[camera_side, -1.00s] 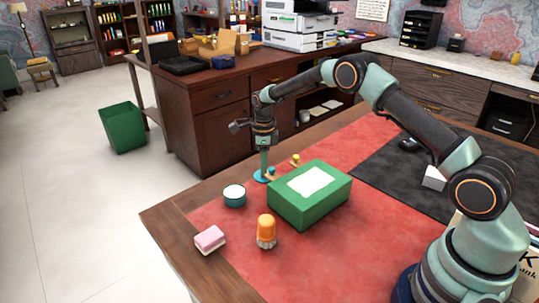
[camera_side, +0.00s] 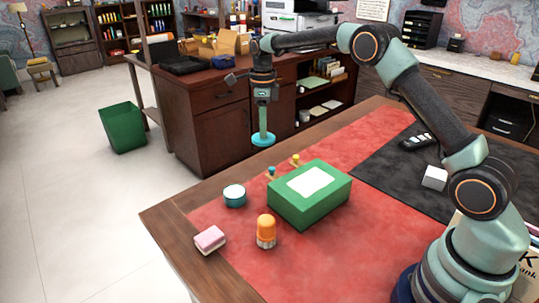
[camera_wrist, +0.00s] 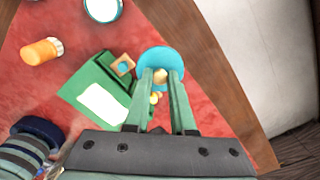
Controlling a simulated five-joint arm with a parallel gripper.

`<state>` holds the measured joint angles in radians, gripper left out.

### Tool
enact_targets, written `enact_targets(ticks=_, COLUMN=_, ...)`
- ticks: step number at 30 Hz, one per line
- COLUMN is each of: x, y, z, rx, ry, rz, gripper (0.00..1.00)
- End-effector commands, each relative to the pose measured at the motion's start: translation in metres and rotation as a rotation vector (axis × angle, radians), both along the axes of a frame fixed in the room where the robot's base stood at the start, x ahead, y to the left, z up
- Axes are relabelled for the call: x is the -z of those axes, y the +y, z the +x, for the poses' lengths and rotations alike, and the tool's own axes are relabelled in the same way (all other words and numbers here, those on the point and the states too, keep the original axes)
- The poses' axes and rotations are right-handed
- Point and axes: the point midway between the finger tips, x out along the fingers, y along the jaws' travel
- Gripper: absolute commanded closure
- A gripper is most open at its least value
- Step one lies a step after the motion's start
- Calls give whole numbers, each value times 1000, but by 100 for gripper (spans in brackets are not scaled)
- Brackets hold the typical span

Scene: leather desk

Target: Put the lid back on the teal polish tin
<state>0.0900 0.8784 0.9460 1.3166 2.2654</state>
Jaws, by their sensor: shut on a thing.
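The teal polish tin (camera_side: 235,196) stands open on the red leather, left of the green box, with a white surface inside. In the wrist view the tin (camera_wrist: 102,9) is cut off by the top edge. My gripper (camera_side: 263,129) is shut on the teal lid (camera_side: 263,141) and holds it in the air, beyond and to the right of the tin in the side view. In the wrist view my gripper's fingers (camera_wrist: 160,78) pinch a pale knob on the lid (camera_wrist: 159,55). The lid looks roughly level and is clear of the desk.
A green box (camera_side: 310,194) with a white label stands right of the tin. Two small knobbed pieces (camera_side: 296,160) stand behind the box. Red leather between tin and bottle is clear.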

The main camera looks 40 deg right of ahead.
Motion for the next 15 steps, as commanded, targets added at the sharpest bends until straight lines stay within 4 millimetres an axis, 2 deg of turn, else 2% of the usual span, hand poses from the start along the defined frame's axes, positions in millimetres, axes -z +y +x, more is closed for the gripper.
enact_targets(ticks=1, x=-13, y=0, z=1, rx=0, ry=-5, rz=-1, gripper=100)
enact_targets(ticks=3, x=-28, y=0, z=1, rx=0, ry=-5, rz=-1, gripper=100)
enact_targets(ticks=9, x=-55, y=0, z=1, rx=0, ry=-2, rz=-1, gripper=100)
enact_targets(ticks=12, x=-58, y=5, z=0, rx=-17, ry=1, rz=0, gripper=100)
enact_targets(ticks=15, x=-50, y=22, z=0, rx=-70, ry=4, rz=1, gripper=100)
